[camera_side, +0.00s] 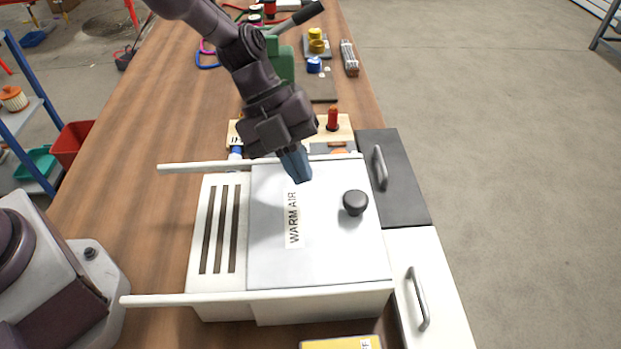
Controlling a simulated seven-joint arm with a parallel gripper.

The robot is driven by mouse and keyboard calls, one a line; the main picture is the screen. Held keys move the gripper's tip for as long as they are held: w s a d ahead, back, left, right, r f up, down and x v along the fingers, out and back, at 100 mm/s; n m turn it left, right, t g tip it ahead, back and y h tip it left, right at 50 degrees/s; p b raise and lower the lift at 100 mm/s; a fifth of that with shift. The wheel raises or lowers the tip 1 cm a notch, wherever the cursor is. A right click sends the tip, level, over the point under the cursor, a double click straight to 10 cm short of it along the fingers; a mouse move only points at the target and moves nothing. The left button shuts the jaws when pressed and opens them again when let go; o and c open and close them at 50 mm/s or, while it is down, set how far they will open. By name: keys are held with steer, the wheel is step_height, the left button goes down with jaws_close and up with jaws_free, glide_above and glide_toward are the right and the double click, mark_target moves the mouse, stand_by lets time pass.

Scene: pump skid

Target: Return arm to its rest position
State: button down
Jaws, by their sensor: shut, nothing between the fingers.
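My gripper (301,176) is shut and empty. It points down over the far edge of a white box with a sliding lid (320,262) labelled "WARM AIR". The fingertips show close to the lid, left of its black knob (355,202); I cannot tell whether they touch it. The lid covers the right part of the box, and a slotted panel (219,255) shows to its left. My arm reaches in from the top left. Part of the wooden board behind the gripper is hidden.
White rails (160,299) stick out leftward from the box. A dark drawer front (398,180) and a white one (436,290) with handles are at right. A red-topped peg (333,119) stands behind. A green vise-like device (285,62) stands farther back.

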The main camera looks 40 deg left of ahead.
steer(key=w+a+r+n+t+y, duration=0.3)
steer(key=w+a+r+n+t, duration=0.15)
steer(key=a+r+n, duration=0.25)
steer(key=w+a+r+n+t+y, duration=0.3)
steer(key=a+r+n+t, duration=0.3)
steer(key=a+r, duration=0.15)
steer(key=s+a+r+n+g+y, duration=0.2)
steer(key=s+a+n+g+y, duration=0.15)
steer(key=s+a+n, duration=0.65)
steer(key=s+d+r+n+h, duration=0.1)
steer(key=s+d+n, duration=0.1)
steer(key=s, duration=0.5)
steer(key=s+d+r+n+g+h, duration=0.1)
steer(key=s+d+n, duration=0.1)
steer(key=s, duration=0.6)
steer(key=shift+d+n, duration=0.15)
steer(key=shift+n, duration=0.15)
